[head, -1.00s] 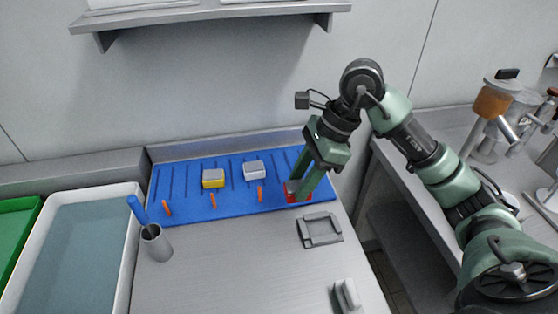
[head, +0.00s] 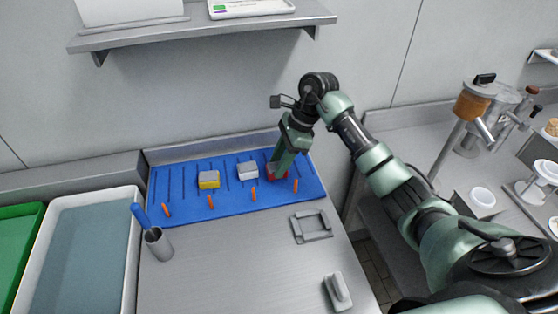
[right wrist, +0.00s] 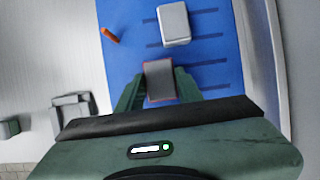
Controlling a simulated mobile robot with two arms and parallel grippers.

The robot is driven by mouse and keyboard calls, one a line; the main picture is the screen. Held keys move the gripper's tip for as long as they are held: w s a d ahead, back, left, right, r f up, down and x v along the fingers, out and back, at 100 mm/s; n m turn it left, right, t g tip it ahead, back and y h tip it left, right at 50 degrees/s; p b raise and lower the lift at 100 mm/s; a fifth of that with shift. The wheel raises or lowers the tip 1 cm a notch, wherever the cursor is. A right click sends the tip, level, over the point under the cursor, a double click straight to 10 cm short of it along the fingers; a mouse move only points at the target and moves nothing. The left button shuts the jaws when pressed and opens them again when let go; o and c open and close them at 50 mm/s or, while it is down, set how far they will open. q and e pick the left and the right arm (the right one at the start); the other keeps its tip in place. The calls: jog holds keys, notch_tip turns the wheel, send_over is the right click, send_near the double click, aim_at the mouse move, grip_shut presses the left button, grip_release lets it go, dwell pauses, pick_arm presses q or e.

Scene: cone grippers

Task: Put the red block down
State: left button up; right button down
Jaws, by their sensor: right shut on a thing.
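The red block (head: 278,176) is between the fingers of my right gripper (head: 280,168), over the right part of the blue slotted mat (head: 230,203). In the right wrist view, my right gripper (right wrist: 158,88) is shut on the red block (right wrist: 160,80), which shows a grey top with a thin red edge. The block is low at the mat; I cannot tell whether it touches. My left gripper is not in view.
A grey-white block (head: 247,171) stands left of the red block, and a yellow block (head: 208,181) farther left. Several orange pegs line the mat's front. A grey square frame (head: 312,227) lies in front. A cup (head: 158,245) holds a blue-handled tool.

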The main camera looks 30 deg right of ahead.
jog(key=shift+w+f+p, duration=0.1)
jog(key=shift+f+p, duration=0.15)
jog(key=shift+p, duration=0.1)
jog(key=shift+w+f, duration=0.1)
jog(key=shift+f, duration=0.2)
jog(key=shift+f, duration=0.1)
jog(key=shift+d+f+b, duration=0.1)
jog(key=shift+f+b, duration=0.05)
jog(key=shift+b, duration=0.2)
jog(key=c, duration=0.9)
grip_release()
jog(key=shift+c, duration=0.2)
